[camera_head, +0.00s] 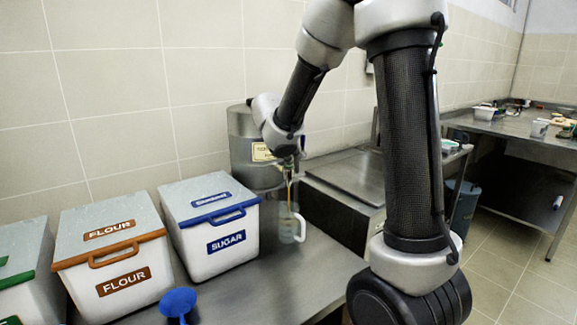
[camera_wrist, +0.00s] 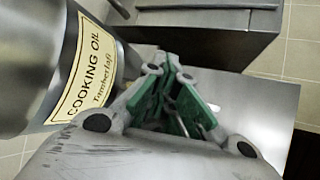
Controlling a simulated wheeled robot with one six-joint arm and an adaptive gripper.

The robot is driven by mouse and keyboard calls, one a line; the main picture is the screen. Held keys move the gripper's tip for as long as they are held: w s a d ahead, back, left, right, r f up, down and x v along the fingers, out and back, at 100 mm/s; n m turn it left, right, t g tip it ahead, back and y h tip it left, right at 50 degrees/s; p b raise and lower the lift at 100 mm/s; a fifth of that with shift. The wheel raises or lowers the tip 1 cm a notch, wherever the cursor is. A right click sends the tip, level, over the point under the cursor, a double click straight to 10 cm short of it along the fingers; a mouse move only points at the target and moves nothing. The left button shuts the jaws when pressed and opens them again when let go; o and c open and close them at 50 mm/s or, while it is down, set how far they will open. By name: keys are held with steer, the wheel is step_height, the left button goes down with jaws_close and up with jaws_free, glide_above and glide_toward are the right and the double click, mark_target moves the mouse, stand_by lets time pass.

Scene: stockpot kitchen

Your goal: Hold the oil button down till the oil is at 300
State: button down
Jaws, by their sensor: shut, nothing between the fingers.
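The metal cooking oil dispenser (camera_head: 240,130) stands against the tiled wall, and its yellow label reads "COOKING OIL" in the wrist view (camera_wrist: 84,72). My gripper (camera_head: 289,163) is at the dispenser's right front side, its green-padded fingers (camera_wrist: 166,75) shut and empty. The oil button is hidden behind the gripper, so I cannot see the contact. A thin amber stream of oil (camera_head: 289,188) runs down below the gripper. A clear measuring jug (camera_head: 287,228) with a handle stands under it on the counter. Its markings and oil level are too small to read.
The sugar bin (camera_head: 205,245) and flour bin (camera_head: 105,285) stand left of the jug. A blue funnel-like object (camera_head: 178,302) is at the counter's front. A metal unit (camera_head: 345,205) adjoins on the right. The steel counter (camera_head: 255,285) is clear in front of the jug.

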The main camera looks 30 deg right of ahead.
mark_target(292, 166)
stand_by(0.5)
steer(key=shift+r, duration=0.9)
steer(key=shift+r, duration=2.5)
